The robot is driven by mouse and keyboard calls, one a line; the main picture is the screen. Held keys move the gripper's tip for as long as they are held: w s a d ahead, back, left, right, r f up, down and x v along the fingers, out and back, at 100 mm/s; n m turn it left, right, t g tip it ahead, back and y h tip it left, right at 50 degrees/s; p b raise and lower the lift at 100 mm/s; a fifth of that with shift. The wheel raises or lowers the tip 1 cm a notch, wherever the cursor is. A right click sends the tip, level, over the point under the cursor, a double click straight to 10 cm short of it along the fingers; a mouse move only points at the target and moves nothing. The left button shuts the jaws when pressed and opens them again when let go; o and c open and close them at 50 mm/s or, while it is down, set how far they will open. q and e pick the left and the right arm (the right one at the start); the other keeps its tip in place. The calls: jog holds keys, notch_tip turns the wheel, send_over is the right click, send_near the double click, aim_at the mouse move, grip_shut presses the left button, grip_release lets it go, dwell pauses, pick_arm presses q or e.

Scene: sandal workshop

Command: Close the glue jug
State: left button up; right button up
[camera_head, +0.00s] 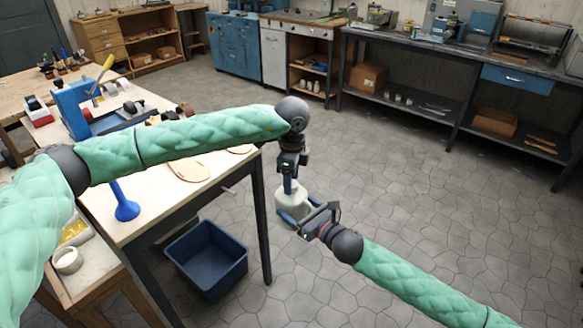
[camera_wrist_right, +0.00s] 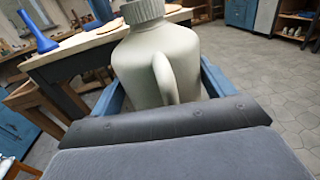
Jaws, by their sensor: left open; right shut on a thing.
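The glue jug (camera_head: 293,202) is a pale cream bottle with a side handle, held in the air beyond the right end of the workbench. It fills the middle of the right wrist view (camera_wrist_right: 155,62), where a grey ridged cap (camera_wrist_right: 142,11) sits at its top; whether the cap is tight I cannot tell. My right gripper (camera_head: 291,213) is shut on the jug's body, with a blue finger on each side. My left gripper (camera_head: 290,186) points down just above the jug and is open. It hides the jug's top in the head view, and contact with the cap cannot be seen.
The workbench (camera_head: 145,220) holds a blue funnel-shaped thing (camera_head: 124,205), sole-shaped pieces (camera_head: 188,169) and a blue tool stand (camera_head: 75,105). An open dark blue bin (camera_head: 207,258) stands on the floor below. The floor around the jug is clear; grey shelving (camera_head: 420,105) stands at the back.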

pick_arm(q)
jog(key=shift+f, duration=0.35)
jog(key=c, duration=1)
